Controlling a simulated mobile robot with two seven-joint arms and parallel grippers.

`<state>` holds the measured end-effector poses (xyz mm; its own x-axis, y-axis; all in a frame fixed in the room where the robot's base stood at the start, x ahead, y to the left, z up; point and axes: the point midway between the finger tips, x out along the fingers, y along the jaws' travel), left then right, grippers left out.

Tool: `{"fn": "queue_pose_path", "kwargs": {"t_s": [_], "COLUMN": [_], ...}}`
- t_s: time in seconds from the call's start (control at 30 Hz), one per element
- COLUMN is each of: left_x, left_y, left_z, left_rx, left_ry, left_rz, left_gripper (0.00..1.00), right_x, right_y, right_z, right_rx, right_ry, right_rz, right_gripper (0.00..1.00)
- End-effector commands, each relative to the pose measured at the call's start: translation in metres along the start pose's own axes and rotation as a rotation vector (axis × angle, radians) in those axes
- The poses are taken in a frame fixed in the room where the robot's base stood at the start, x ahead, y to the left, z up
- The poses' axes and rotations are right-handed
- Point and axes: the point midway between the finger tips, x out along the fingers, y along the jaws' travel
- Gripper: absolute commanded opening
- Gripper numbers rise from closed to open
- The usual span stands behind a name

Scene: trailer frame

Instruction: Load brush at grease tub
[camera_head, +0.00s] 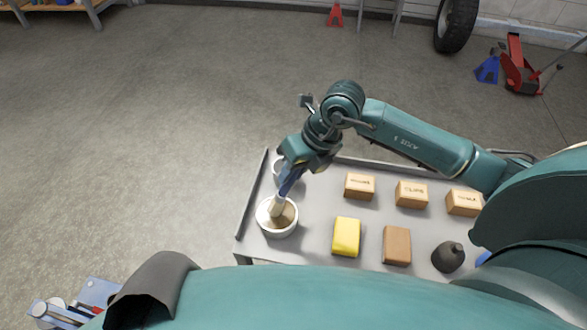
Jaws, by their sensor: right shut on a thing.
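I cannot tell how deep the bristles sit in the grease. My left gripper is not in view.
A second light container (279,170) is partly hidden behind my right gripper. Several labelled boxes (411,194), a yellow block (346,237), a brown block (397,246) and a dark rounded object (448,257) sit on the grey table (317,215).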

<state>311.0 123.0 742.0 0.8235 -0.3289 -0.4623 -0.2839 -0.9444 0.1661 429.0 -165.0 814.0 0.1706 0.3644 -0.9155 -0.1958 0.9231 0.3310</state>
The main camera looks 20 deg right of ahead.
Motion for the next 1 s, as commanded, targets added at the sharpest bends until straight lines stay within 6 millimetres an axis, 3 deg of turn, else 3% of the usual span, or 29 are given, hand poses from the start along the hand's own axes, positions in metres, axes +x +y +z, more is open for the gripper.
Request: {"fn": "queue_pose_path", "kwargs": {"t_s": [1.0], "left_x": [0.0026], "left_y": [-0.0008], "left_z": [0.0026], "left_rx": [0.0], "left_ry": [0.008], "left_rz": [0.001], "left_gripper": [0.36], "right_x": [0.0081], "right_y": [-0.0032], "right_z": [-0.0021], "right_rx": [0.0], "right_ry": [0.0], "right_rz": [0.0], "right_gripper": [0.0]}}
